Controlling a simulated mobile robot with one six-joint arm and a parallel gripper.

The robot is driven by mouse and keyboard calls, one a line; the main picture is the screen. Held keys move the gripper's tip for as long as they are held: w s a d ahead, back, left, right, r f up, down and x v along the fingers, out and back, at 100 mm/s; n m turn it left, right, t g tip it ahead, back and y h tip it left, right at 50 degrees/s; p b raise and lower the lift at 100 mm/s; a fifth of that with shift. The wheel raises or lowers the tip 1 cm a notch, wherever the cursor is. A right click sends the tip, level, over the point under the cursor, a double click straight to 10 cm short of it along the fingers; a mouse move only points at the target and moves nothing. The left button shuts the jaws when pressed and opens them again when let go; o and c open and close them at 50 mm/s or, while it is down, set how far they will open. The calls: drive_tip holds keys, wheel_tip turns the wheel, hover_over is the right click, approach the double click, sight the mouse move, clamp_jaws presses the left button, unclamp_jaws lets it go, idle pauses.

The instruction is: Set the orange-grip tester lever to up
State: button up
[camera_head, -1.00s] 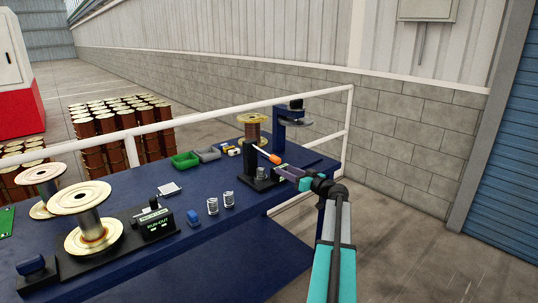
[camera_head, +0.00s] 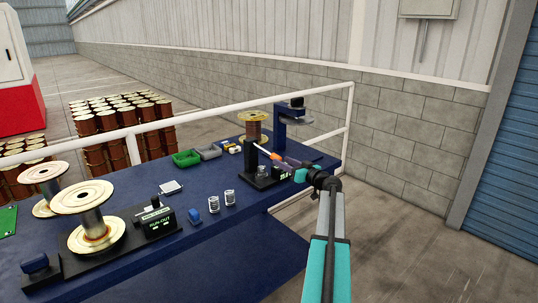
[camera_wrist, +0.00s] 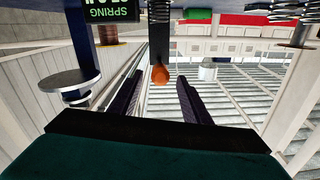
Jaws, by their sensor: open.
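The spring tester (camera_head: 259,179) is a black base with a dark post at the right part of the bench. Its lever is a pale rod that slopes down to the right from the post and ends in an orange grip (camera_head: 274,156). My gripper (camera_head: 284,160) is open at the right of the grip. In the wrist view, the orange grip (camera_wrist: 160,75) shows between the two dark fingers, near their tips, with gaps on both sides. I cannot tell its exact depth between them. The tester's label (camera_wrist: 107,10) reads "SPRING" upside down at the top.
A copper-coloured spool (camera_head: 253,127) and a blue stand (camera_head: 281,127) are close behind the tester. Two springs (camera_head: 222,199) stand to its left. A green bin (camera_head: 186,158) and a black-based run-out unit (camera_head: 155,222) are farther left. A white rail (camera_head: 230,112) runs behind the bench.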

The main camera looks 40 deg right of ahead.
sight(269, 154)
drive_tip(key=w+p, duration=0.1)
drive_tip(key=w, duration=0.4)
drive_tip(key=w+p, duration=0.2)
drive_tip(key=w, duration=0.2)
drive_tip(key=shift+w+d, duration=0.2)
drive_tip(key=shift+w, duration=0.2)
